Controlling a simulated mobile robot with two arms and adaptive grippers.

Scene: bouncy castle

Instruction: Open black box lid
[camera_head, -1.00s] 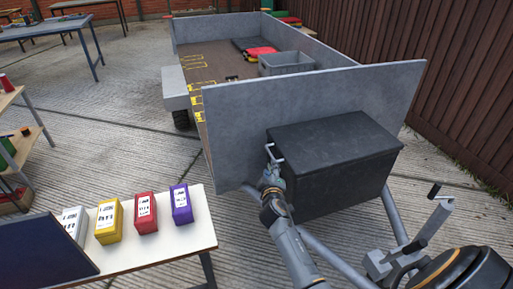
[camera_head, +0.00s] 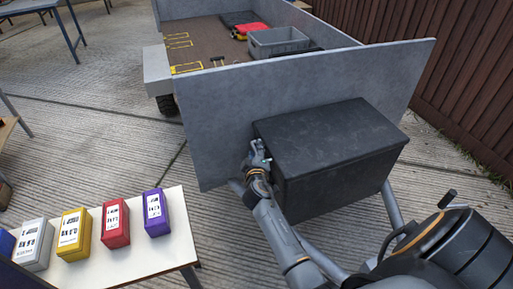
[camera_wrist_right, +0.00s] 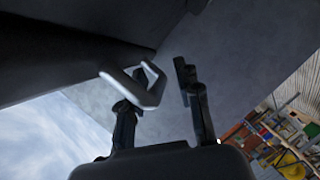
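The black box (camera_head: 335,150) is mounted on the trailer drawbar in front of the grey trailer panel. Its lid (camera_head: 330,125) is down. My right gripper (camera_head: 257,158) is at the box's left end, by a small metal handle there. In the right wrist view the silver handle (camera_wrist_right: 147,88) crosses the left finger and reaches into the gap between the fingers. The right gripper's fingers (camera_wrist_right: 165,105) are apart, and I cannot tell whether they touch the handle. The dark box side (camera_wrist_right: 70,55) fills the upper left. My left gripper is not in view.
The grey trailer panel (camera_head: 225,125) stands close behind the box and my right gripper. A white table (camera_head: 165,245) with silver, yellow, red and purple boxes is at lower left. A grey crate (camera_head: 280,41) lies in the trailer bed. A brown fence (camera_head: 470,80) stands at right.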

